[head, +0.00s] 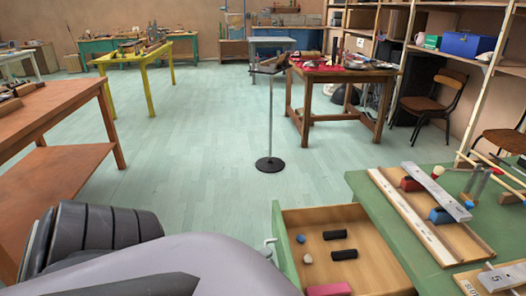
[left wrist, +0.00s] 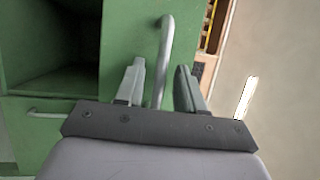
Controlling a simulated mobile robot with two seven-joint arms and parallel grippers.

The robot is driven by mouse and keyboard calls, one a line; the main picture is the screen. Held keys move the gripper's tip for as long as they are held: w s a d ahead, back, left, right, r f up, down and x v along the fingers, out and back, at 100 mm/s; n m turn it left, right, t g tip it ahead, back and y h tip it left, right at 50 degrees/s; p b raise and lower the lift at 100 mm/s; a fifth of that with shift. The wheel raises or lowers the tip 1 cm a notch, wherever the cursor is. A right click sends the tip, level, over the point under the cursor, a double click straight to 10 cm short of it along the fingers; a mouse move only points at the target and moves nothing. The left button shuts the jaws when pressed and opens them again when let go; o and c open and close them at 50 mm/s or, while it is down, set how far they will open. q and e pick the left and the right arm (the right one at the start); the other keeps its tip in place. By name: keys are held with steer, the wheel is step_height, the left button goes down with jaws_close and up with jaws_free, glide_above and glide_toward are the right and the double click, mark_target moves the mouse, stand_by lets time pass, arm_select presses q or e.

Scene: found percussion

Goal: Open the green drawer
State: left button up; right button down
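The green drawer (head: 284,240) stands pulled out from the green workbench (head: 385,185) at the lower right of the head view. Its wooden inside shows. In the left wrist view its green front (left wrist: 125,35) carries a pale bar handle (left wrist: 166,40). My left gripper (left wrist: 160,75) is open, with one finger on each side of this handle; I cannot tell whether either finger touches it. In the head view my left arm covers the lower left, and the fingertips cannot be made out clearly. My right gripper is in neither view.
The drawer holds black cylinders (head: 335,234), small balls and a pink block (head: 328,289). Bars and wooden rails lie on the bench top. A stand (head: 270,164) is on the open floor. A brown table (head: 62,94) is at the left.

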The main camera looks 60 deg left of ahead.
arm_select(q)
steer(key=s+f, duration=0.1)
steer(key=s, duration=0.6)
steer(key=shift+f, duration=0.1)
stand_by(0.5)
